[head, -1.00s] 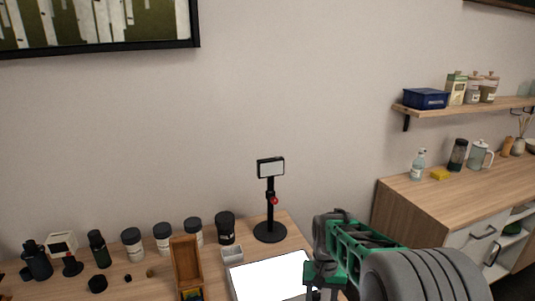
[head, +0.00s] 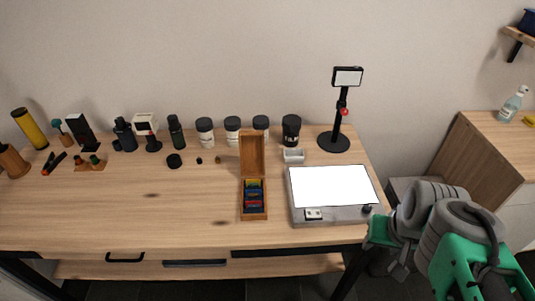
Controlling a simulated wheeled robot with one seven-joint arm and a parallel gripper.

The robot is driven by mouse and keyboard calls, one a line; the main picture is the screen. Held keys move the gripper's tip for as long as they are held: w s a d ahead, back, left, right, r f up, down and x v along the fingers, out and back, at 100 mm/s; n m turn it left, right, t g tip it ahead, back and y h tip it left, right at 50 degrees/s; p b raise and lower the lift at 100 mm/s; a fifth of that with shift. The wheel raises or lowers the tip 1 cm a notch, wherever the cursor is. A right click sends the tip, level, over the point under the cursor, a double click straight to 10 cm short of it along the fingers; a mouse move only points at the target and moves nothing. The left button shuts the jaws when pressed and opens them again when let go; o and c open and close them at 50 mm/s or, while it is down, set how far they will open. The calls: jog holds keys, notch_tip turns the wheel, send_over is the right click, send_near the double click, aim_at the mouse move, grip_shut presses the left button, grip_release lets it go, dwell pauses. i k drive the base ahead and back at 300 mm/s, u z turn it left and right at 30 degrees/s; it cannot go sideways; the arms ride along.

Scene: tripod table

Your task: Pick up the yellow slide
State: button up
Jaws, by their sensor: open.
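An open wooden box (head: 244,200) stands on the table with its lid tipped up at the back. It holds a stack of coloured slides. A thin yellow slide (head: 253,183) shows near the back of the stack, among green, blue and red ones. The slides are small, so their edges are hard to tell apart. My gripper (head: 384,245), green and grey, is at the lower right, past the table's right end and well apart from the box. It is open, and I see nothing in it.
A lit white light panel (head: 335,187) lies right of the box. A black stand with a small screen (head: 347,77) rises behind it. Several dark-lidded jars (head: 232,132) line the back.

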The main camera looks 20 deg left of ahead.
aim_at(252, 182)
jog(key=k, duration=0.5)
jog(key=u, duration=2.65)
jog(key=i, duration=1.95)
jog(key=z, duration=0.65)
